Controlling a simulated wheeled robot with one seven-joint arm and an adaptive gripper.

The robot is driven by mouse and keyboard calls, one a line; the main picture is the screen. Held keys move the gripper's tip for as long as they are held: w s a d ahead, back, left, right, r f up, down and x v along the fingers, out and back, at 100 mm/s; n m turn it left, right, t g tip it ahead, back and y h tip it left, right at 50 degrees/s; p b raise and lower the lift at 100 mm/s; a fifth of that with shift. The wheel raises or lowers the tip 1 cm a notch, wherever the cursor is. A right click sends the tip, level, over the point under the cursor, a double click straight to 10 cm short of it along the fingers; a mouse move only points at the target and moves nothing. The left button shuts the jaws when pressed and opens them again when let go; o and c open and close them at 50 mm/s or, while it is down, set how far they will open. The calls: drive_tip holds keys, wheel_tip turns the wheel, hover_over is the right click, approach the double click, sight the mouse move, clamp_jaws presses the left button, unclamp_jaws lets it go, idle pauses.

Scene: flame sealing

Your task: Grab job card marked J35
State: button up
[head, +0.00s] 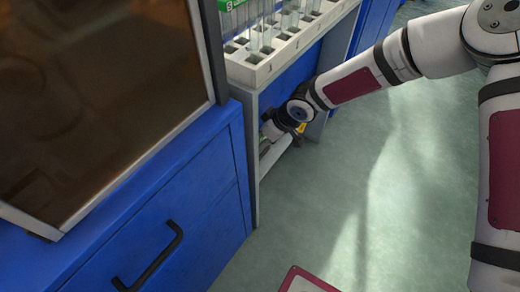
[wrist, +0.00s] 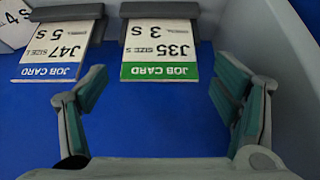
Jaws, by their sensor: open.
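The job card marked J35 (wrist: 160,52) shows in the wrist view, upside down, white with a green "JOB CARD" band and "3 S" on it. Its far edge sits in a dark holder on a blue surface. My gripper (wrist: 157,105) is open, its two teal-padded fingers apart at the left and right, nearer the camera than the card. The card's green end lies ahead of and between the fingers, with nothing between the pads. In the head view my gripper (head: 272,130) is partly hidden beside the rack stand, and the card cannot be made out.
A card marked J47 (wrist: 55,50) with a blue band sits in a holder to the left. Another card (wrist: 14,22) is cut off at the upper left. A grey wall (wrist: 270,60) rises at the right. In the head view, a tube rack (head: 290,45) stands above my gripper.

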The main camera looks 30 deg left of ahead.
drive_tip(key=shift+a+f, duration=0.25)
drive_tip(key=shift+f, duration=0.3)
drive_tip(key=shift+r, duration=0.1)
drive_tip(key=shift+c, duration=0.6)
drive_tip(key=c, duration=0.9)
drive_tip(key=shift+r, duration=0.1)
